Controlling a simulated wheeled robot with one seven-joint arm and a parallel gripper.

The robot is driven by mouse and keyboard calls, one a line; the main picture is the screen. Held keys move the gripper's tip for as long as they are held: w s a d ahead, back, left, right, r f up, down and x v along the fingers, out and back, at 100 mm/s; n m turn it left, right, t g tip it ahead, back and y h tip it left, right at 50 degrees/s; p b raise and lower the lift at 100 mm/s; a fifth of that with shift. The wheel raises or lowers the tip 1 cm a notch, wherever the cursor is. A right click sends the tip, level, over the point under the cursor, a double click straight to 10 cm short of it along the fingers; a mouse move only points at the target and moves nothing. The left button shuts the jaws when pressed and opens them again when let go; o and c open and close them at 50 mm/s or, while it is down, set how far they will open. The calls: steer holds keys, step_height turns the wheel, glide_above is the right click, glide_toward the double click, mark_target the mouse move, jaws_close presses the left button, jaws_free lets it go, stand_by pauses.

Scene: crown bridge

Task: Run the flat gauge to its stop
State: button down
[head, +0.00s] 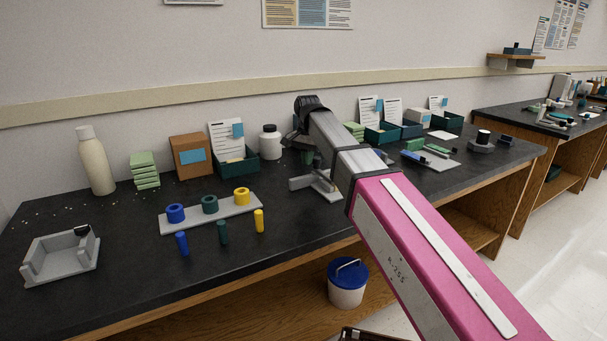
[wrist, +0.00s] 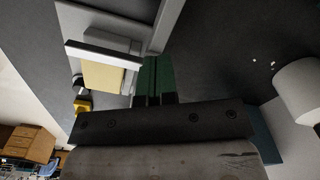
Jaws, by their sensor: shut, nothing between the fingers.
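My gripper (wrist: 155,80) shows in the wrist view as two dark green fingers side by side, shut with no gap that holds anything. In the head view my gripper (head: 308,158) is partly hidden by my arm, low over the bench. A pale grey fixture (head: 315,183) stands just below it, partly hidden by my arm. In the wrist view the grey fixture (wrist: 100,52) has raised bars, and a flat cream-yellow piece (wrist: 104,77) lies against it, left of the fingers. I cannot tell for certain which part is the flat gauge, or whether the fingers touch the fixture.
A grey board (head: 225,213) with blue, green and yellow rings lies left of the gripper, with matching pegs before it. Another grey fixture (head: 60,258) with a black knob stands far left. A white jar (head: 270,142) and green bins (head: 382,134) stand behind.

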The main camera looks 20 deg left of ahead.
steer(key=shift+w+d, duration=4.3)
stand_by(0.5)
steer(key=shift+a, duration=0.1)
steer(key=shift+s+a, duration=0.45)
steer(key=shift+s, duration=0.1)
step_height(320, 180, up, 7)
stand_by(0.9)
